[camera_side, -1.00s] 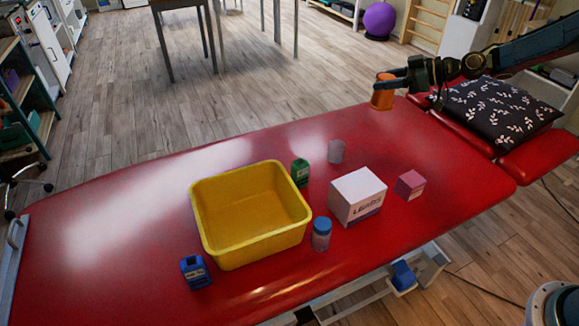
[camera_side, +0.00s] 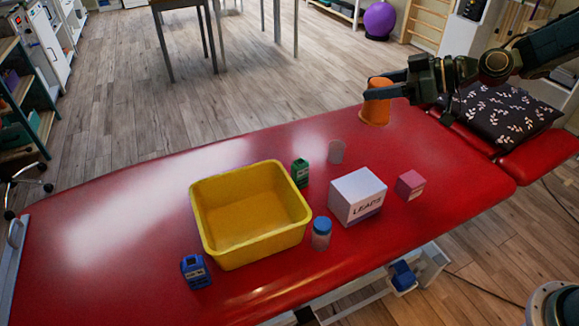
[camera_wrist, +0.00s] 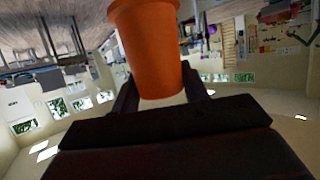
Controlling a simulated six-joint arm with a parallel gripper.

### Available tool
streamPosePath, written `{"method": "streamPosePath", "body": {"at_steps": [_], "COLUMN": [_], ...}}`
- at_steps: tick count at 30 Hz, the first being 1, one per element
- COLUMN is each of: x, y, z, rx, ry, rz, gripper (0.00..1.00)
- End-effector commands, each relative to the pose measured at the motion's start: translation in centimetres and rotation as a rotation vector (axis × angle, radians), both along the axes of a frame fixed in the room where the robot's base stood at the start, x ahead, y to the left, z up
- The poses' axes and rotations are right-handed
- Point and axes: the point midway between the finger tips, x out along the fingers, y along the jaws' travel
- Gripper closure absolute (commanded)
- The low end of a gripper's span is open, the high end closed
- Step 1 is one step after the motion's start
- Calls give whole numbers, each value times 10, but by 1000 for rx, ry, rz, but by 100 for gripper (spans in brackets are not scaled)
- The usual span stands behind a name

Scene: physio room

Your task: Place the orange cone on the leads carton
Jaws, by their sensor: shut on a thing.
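My gripper (camera_side: 377,91) is shut on the orange cone (camera_side: 376,110) and holds it in the air over the far right part of the red couch. In the wrist view the orange cone (camera_wrist: 150,45) stands between the two dark fingers (camera_wrist: 160,95), and its upper part runs out of the frame. The leads carton (camera_side: 358,193) is a white box with dark lettering and a purple band low on its side. It sits on the couch, below and a little left of the cone in the side view. Its top is bare.
The red couch (camera_side: 120,220) also bears a yellow bin (camera_side: 250,250), a pink box (camera_side: 410,186), a blue-capped jar (camera_side: 321,236), a green bottle (camera_side: 300,173), a clear cup (camera_side: 337,152) and a blue item (camera_side: 195,272). A patterned pillow (camera_side: 500,112) lies at the right.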

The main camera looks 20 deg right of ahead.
Motion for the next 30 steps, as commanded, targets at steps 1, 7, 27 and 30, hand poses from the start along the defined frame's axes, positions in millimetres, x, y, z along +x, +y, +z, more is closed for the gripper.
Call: {"method": "streamPosePath", "body": {"at_steps": [1,7,27,30], "x": [-1,0,0,0], "y": [0,0,0,0], "z": [0,-4,-97,-111], "rx": [-1,0,2,2], "ry": [-1,2,5,5], "rz": [0,1,0,0], "gripper": [78,78,78,78]}}
